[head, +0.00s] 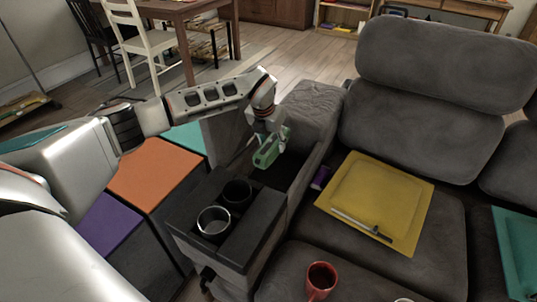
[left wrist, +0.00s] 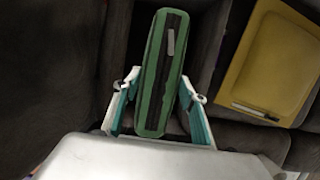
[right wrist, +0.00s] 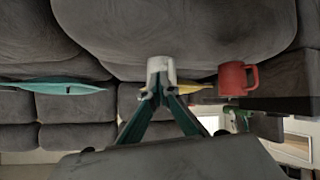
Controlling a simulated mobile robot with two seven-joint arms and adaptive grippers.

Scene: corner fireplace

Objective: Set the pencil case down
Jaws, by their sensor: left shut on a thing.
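The pencil case is green with a dark zip strip, seen in the left wrist view (left wrist: 162,75) and the head view (head: 266,156). My left gripper (left wrist: 160,82) is shut on it, one finger at each long side. It hangs tilted above the dark area between the cup-holder console and the grey sofa arm. My left arm's gripper end (head: 268,135) partly hides it in the head view. My right gripper (right wrist: 160,92) has its fingertips drawn close together in front of a white mug (right wrist: 161,68); contact cannot be told.
The console (head: 262,240) has two round cup holders. A red mug (head: 320,281) stands at the front. Bare seat shows around the cushion.

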